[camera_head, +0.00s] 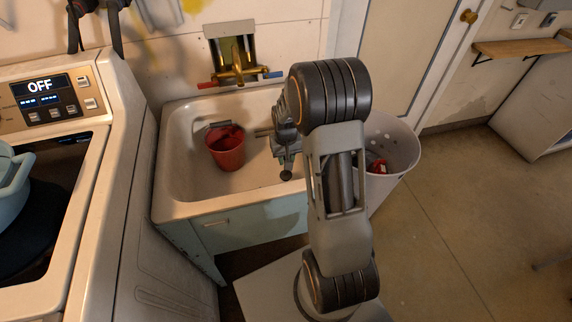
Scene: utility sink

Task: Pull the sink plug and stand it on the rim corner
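The white utility sink (185,190) stands left of my arm, with its basin open to view. My gripper (287,164) points down over the right part of the basin. A small dark, greenish round piece, possibly the sink plug (286,175), shows right at the fingertips. I cannot tell whether the fingers are shut on it or whether it is lower in the basin behind them. The drain is not clearly visible. The front rim (240,204) and the left front rim corner (163,214) look bare. My arm hides the right rim corners.
A red bucket (228,155) with dark contents stands in the basin, left of my gripper. A brass tap (238,70) is on the wall behind. A cream appliance (125,150) borders the sink on the left. A white bin (398,160) stands right of my arm.

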